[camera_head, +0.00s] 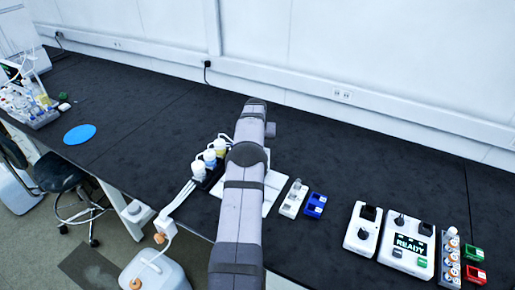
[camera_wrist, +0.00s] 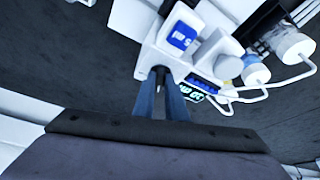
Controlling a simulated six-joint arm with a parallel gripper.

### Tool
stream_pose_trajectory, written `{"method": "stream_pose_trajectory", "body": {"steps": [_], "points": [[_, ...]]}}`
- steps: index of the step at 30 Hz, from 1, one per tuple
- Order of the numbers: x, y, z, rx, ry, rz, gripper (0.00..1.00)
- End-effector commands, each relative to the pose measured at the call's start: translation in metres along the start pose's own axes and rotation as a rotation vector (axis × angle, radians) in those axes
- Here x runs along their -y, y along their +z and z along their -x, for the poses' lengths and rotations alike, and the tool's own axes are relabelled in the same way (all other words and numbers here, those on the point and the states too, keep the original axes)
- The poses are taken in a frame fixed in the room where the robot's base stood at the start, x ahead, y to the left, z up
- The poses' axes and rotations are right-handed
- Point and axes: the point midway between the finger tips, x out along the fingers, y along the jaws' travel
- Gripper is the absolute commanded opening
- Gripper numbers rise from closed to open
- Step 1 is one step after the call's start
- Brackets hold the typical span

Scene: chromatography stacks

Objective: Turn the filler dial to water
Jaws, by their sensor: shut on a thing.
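The filler is a white device (camera_wrist: 205,25) in the wrist view, with a blue label (camera_wrist: 183,36) and a small lit display (camera_wrist: 188,92) partly cut off by my fingers. My gripper (camera_wrist: 160,78) is shut at the filler's front face on a small dark part, which appears to be the dial (camera_wrist: 160,71). The fingers cover most of it, so its pointer and setting cannot be read. In the head view my arm hides the gripper and most of the filler; only its white base (camera_head: 272,190) shows.
A small white rack (camera_head: 293,198) and a blue block (camera_head: 315,205) sit to the right. The white READY device (camera_head: 407,245) stands farther right.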

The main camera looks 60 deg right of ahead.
Motion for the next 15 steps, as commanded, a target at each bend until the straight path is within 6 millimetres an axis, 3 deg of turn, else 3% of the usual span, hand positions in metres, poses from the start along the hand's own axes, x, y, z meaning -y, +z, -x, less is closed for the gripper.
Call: {"method": "stream_pose_trajectory", "body": {"steps": [15], "points": [[-0.0056,-0.0012,0.0000,0.000,-0.150,0.363,0.00]]}}
